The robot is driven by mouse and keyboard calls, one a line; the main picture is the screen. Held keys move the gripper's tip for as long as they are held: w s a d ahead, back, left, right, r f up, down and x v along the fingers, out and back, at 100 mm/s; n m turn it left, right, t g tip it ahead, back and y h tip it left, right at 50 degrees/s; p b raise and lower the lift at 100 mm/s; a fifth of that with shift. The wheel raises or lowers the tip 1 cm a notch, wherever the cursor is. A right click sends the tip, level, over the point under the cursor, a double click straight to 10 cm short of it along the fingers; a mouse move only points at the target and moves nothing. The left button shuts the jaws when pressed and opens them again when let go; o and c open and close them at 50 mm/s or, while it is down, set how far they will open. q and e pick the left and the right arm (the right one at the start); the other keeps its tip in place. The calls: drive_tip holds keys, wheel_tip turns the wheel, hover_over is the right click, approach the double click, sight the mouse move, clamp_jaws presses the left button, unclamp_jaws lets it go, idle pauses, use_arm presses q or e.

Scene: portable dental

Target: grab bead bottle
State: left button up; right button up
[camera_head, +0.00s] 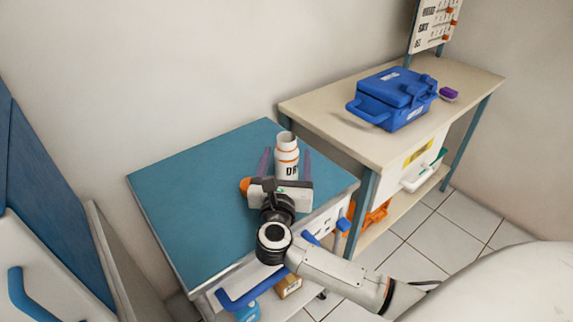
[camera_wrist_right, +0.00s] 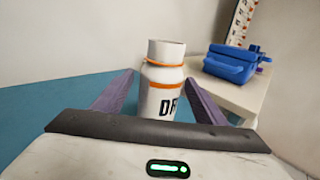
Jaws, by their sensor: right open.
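The bead bottle (camera_head: 287,157) is white with orange bands and dark lettering. It stands upright on the teal-topped cart (camera_head: 190,190), near its right side. My right gripper (camera_head: 286,160) is open, with its two purple fingers on either side of the bottle. In the right wrist view the bottle (camera_wrist_right: 162,85) stands between the spread fingers of my right gripper (camera_wrist_right: 160,90), with a gap to the left finger; the right finger looks closer to it. The bottle's base is hidden behind the gripper body. My left gripper is not in view.
A beige bench (camera_head: 440,100) stands to the right, bearing a blue case (camera_head: 396,98) and a small purple item (camera_head: 448,93). A wall rises behind the cart. The left part of the cart top is clear. An orange object (camera_head: 245,186) shows beside my right gripper.

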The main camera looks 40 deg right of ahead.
drive_tip(key=c, duration=1.3)
drive_tip(key=shift+c, duration=0.4)
drive_tip(key=shift+r, duration=0.15)
